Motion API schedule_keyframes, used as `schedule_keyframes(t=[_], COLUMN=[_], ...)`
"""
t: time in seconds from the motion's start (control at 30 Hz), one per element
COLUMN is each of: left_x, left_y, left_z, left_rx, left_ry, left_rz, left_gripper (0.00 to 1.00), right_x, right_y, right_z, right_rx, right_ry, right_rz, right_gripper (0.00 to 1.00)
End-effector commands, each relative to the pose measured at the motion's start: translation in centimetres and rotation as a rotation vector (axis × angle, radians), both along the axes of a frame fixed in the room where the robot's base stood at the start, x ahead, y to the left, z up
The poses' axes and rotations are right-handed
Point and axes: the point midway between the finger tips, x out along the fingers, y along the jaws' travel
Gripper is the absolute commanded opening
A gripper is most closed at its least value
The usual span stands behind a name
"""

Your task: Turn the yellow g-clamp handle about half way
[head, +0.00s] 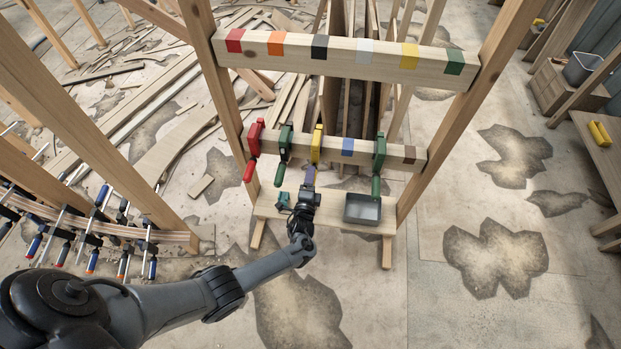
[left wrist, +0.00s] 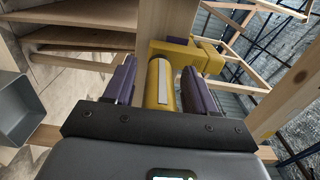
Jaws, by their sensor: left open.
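The yellow g-clamp (head: 317,146) sits on the lower wooden beam of the frame. Its body (left wrist: 205,57) and its yellow cylindrical handle (left wrist: 161,84), with a pale stripe facing the camera, show in the left wrist view. My left gripper (head: 310,174) is just below the clamp. In the left wrist view the purple fingers of my left gripper (left wrist: 160,72) are open, one on each side of the handle, with visible gaps to it. In the head view the handle is mostly hidden by my gripper. My right gripper is not in view.
A red clamp (head: 255,136) and a green clamp (head: 285,142) hang left of the yellow one, another green clamp (head: 379,152) right. A grey bin (head: 362,209) stands on the low shelf; it also shows in the left wrist view (left wrist: 17,108). The upper beam (head: 340,57) bears coloured squares.

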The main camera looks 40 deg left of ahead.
Motion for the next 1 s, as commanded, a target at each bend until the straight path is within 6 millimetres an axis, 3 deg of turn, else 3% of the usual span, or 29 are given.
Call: schedule_keyframes(t=[0.17, 0.7, 1.0], left_x=[-1.0, -8.1, -9.2], left_y=[-0.7, -4.9, -5.6], left_z=[0.1, 0.0, 0.0], left_rx=[-0.001, -0.001, 0.000], left_ry=[0.000, 0.001, 0.000], left_rz=[-0.002, -0.001, 0.000], left_gripper=[0.56, 0.56, 0.56], right_x=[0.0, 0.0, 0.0], right_y=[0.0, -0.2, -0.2], right_z=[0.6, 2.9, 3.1], right_rx=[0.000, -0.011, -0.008], right_ry=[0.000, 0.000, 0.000], right_rz=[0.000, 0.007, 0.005], right_gripper=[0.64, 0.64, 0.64])
